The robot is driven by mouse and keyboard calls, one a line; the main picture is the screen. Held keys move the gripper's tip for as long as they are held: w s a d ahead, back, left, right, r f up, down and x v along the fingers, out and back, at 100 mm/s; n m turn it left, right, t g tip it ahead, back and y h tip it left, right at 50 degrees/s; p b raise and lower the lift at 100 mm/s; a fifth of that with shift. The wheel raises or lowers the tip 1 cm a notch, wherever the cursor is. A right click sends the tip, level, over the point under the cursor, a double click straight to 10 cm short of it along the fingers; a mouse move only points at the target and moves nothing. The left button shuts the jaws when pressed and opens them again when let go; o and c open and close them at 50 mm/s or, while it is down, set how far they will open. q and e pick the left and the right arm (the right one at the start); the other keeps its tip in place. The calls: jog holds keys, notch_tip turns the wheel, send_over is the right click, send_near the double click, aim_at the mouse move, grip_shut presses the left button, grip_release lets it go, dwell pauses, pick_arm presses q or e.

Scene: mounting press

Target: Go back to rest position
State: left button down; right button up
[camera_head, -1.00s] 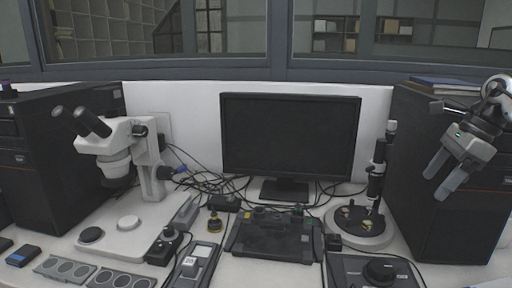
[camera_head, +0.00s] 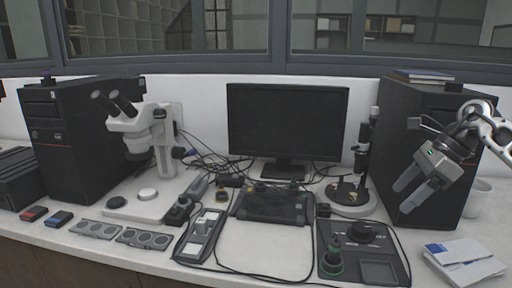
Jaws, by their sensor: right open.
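My right gripper (camera_head: 412,192) is at the right of the view, in front of the black computer tower (camera_head: 400,135). Its two grey fingers point down and to the left. They are apart with nothing between them. It hangs above the bench, clear of the things on it. My left gripper is not in view.
A white microscope (camera_head: 160,140) stands at the left, beside another black tower (camera_head: 75,140). A black monitor (camera_head: 287,122) stands at the back middle. A black press unit (camera_head: 345,250) with a green-based tool (camera_head: 332,262) and white booklets (camera_head: 463,260) lie at front right.

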jog(key=s+a+f+m+t+y+b, duration=0.15)
jog(key=a+f+m+y, duration=0.25)
jog(key=a, duration=0.5)
jog(key=s+a+f+m+t+y+b, duration=0.1)
jog(key=s+a+f+m+t+y, duration=0.25)
jog(key=a, duration=0.65)
jog(key=s+a+f+m+y+b, duration=0.1)
jog(key=a+f+m+y, duration=0.45)
jog(key=a, duration=0.35)
pick_arm(q)
jog(key=b, duration=0.1)
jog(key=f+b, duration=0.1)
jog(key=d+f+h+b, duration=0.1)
jog(key=b, duration=0.1)
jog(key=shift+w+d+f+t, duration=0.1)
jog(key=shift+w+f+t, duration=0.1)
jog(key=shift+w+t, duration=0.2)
pick_arm(e)
jog(key=s+d+f+m+t+h, duration=0.2)
jog(key=s+f+m+h, duration=0.5)
jog(key=m, duration=1)
jog(key=s+d+f+m+t+h, duration=0.1)
jog(key=s+d+f+m+h, duration=0.4)
jog(key=s+f+m, duration=0.8)
notch_tip(320, 180, down, 4)
jog(key=m+h, duration=0.3)
jog(key=m, duration=0.1)
jog(key=shift+d+t, duration=0.15)
jog(key=shift+t, duration=0.25)
jog(key=shift+w, duration=0.1)
